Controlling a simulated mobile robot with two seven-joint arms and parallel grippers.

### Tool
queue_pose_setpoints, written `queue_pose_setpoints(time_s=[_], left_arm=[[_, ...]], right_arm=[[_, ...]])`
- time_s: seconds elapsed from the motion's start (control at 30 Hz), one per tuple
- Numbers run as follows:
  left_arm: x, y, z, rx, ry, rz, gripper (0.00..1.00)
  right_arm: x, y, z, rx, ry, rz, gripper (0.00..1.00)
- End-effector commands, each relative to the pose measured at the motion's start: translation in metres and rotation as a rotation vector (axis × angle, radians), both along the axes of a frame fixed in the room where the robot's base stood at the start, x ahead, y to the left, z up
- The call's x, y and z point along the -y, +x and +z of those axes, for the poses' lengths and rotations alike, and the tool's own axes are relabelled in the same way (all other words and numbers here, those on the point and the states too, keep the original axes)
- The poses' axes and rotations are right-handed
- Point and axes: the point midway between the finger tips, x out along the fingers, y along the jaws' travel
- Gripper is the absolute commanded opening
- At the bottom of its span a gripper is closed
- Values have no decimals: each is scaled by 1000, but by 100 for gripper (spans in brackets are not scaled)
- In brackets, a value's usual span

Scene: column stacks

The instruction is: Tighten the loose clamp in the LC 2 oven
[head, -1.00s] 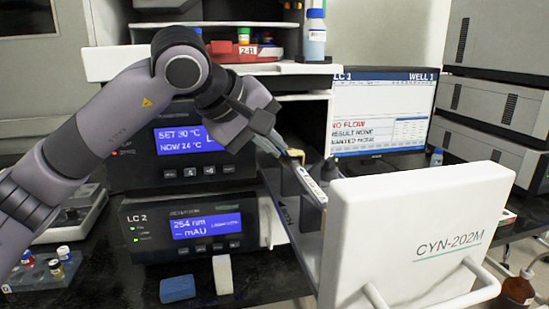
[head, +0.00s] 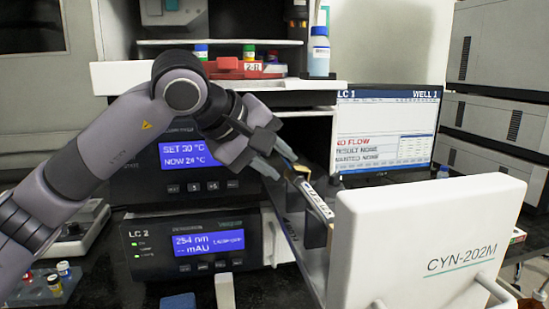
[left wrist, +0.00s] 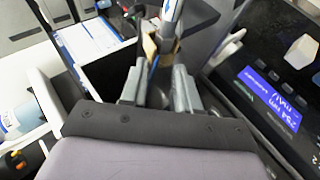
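The LC 2 oven stands open beside the LC 2 stack, its dark inner panel (head: 290,222) partly hidden by a white door marked CYN-202M (head: 425,240). A white labelled column (head: 318,198) lies along the panel; its end shows in the left wrist view (left wrist: 171,12). A small tan, brass-coloured piece, possibly the clamp (head: 302,169), sits near the column's upper end; it also shows in the left wrist view (left wrist: 150,46). My left gripper (head: 273,157) is open just left of that piece, its fingers (left wrist: 157,92) apart with no object clearly gripped. My right gripper is not in view.
The LC 2 detector (head: 195,245) and an oven display reading SET 30, NOW 24 (head: 190,160) stand left. A monitor (head: 388,130) reads LC 1, NO FLOW. A bottle (head: 319,52) and red rack (head: 240,70) are on the shelf. Vials (head: 62,270) stand front left.

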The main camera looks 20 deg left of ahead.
Motion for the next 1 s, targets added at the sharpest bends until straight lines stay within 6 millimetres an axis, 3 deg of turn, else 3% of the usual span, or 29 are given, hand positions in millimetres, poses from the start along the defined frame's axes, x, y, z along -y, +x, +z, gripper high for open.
queue_pose_setpoints(time_s=[0.17,0.6,1.0], left_arm=[[-2,-5,5,2,1,-1,30],[-23,-47,45,1,0,0,30],[-24,-50,47,-1,2,0,30]], right_arm=[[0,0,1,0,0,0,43],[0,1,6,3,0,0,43],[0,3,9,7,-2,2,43]])
